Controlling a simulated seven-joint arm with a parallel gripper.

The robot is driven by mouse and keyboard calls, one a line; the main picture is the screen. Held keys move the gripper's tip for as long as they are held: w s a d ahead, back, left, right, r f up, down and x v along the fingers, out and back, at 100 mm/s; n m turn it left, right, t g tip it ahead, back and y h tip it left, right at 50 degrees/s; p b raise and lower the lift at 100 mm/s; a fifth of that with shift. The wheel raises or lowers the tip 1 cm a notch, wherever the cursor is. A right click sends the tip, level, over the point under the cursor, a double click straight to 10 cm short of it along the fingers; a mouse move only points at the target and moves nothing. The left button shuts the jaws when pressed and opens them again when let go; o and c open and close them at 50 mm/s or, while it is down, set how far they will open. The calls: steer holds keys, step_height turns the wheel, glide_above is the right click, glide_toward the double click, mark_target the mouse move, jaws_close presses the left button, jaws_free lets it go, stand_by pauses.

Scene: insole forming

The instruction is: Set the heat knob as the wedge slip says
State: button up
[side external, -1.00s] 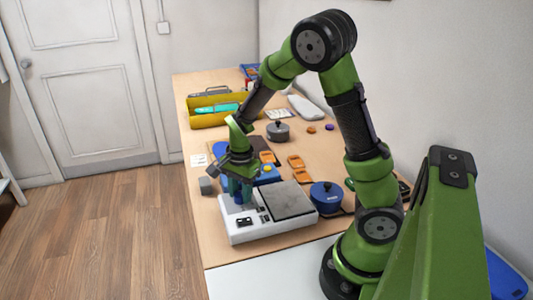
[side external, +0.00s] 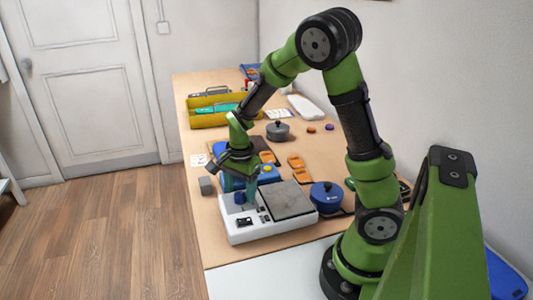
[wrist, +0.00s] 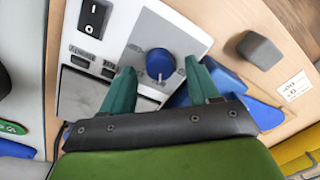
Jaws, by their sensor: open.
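The heat knob is a round dark blue knob (wrist: 160,64) on the pale panel of a white machine (side external: 275,231). A white pointer mark shows at its lower edge in the wrist view. Contact cannot be told. In the side view my gripper (side external: 240,192) is low over the machine. A white slip with small dark marks (wrist: 294,87) lies on the table; whether it is the wedge slip cannot be told.
A black rocker switch (wrist: 95,16) and a dark plate (side external: 287,201) are on the machine. A grey block (side external: 206,186) stands beside it.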

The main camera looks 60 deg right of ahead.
mark_target(243, 195)
step_height(243, 195, up, 16)
steer(key=shift+s, duration=0.4)
steer(key=s+a+r+n+t+y, duration=0.2)
steer(key=s+a+n+t, duration=0.4)
steer(key=s+a+n, duration=0.4)
steer(key=a+n, duration=0.1)
steer(key=n, duration=0.3)
steer(key=shift+r+n+t, duration=0.2)
steer(key=shift+n+t, duration=0.1)
steer(key=shift+n, duration=0.1)
